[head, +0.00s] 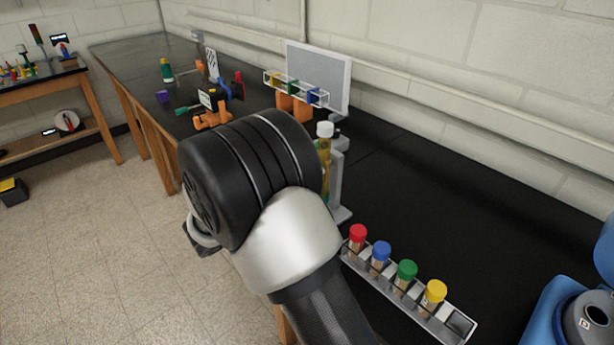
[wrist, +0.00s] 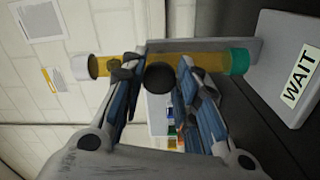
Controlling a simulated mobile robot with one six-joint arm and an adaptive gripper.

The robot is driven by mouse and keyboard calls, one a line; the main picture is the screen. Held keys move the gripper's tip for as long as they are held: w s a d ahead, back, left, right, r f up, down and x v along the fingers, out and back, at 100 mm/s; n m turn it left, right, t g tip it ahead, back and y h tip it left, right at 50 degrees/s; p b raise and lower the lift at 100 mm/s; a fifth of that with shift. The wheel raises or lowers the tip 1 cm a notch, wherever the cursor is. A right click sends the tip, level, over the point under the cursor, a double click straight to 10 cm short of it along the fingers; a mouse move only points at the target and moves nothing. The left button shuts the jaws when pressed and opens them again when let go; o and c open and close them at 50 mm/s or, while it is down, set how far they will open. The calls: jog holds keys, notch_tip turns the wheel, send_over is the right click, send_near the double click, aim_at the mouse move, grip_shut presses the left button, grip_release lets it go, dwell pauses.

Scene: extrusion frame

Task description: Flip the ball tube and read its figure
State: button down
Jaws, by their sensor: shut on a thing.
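The ball tube (head: 324,160) stands upright on its grey stand (head: 339,185) in the head view, with its white cap at the top and amber liquid inside. My arm hides part of it. In the wrist view the ball tube (wrist: 214,62) lies across the picture, white cap at left and teal cap at right. A round black knob (wrist: 160,77) shows in front of the tube's middle. My gripper (wrist: 158,80) is closed around the knob, one finger on each side. A plate reading "WAIT" (wrist: 300,75) is at the right.
A rack (head: 410,300) of tubes with red, blue, green and yellow caps stands nearer on the black bench (head: 450,210). A pale panel (head: 335,75) and a clear rack (head: 296,88) stand behind. A blue device (head: 575,310) is at the lower right. Bench right of the stand is clear.

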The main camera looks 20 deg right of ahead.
jog(key=c, duration=1.2)
grip_release()
jog(key=shift+c, duration=0.2)
jog(key=v, duration=1.2)
